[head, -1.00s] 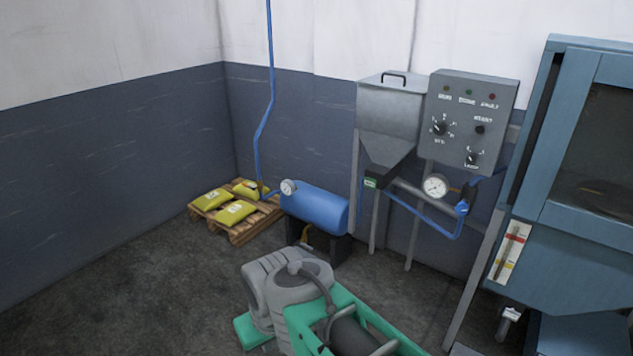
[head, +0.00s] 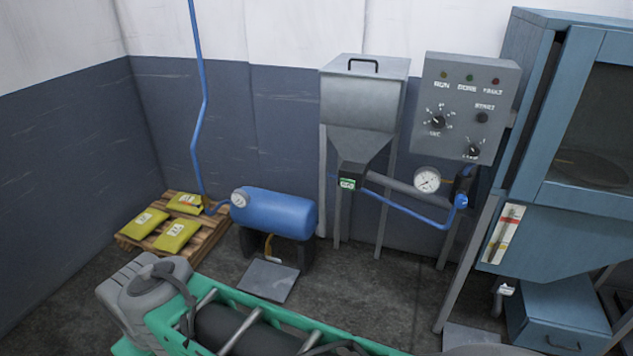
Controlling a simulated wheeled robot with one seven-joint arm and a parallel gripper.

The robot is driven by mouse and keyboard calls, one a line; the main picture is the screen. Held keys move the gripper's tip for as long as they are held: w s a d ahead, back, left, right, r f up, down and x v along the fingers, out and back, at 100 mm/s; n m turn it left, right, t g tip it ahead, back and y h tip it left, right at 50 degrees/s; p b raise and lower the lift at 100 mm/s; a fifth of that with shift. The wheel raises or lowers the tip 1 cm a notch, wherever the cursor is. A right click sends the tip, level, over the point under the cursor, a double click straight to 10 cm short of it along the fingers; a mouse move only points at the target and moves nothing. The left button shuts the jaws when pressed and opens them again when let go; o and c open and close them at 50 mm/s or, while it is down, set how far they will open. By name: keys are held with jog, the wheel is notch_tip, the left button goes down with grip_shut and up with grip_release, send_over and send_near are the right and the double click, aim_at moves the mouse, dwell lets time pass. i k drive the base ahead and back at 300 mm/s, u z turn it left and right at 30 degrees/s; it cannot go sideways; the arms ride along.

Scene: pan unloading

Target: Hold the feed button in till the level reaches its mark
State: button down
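A grey control box (head: 464,105) hangs on the wall right of centre. It has three small lamps on top, two dial knobs and a round dark button (head: 482,118) whose label is hard to read. I cannot tell whether this is the feed button. A white level strip (head: 503,234) with red and yellow marks sits on the front of the blue cabinet (head: 566,217). Its reading is too small to tell. My gripper is not in view.
A blue tank (head: 275,212), a pallet (head: 205,235) of yellow bags and a round gauge (head: 427,180) are behind. Floor (head: 370,290) is open before the hopper.

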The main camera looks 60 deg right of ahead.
aim_at(346, 184)
jog(key=z, duration=0.3)
jog(key=i, duration=1.1)
jog(key=z, duration=1.2)
jog(key=i, duration=0.65)
jog(key=z, duration=0.55)
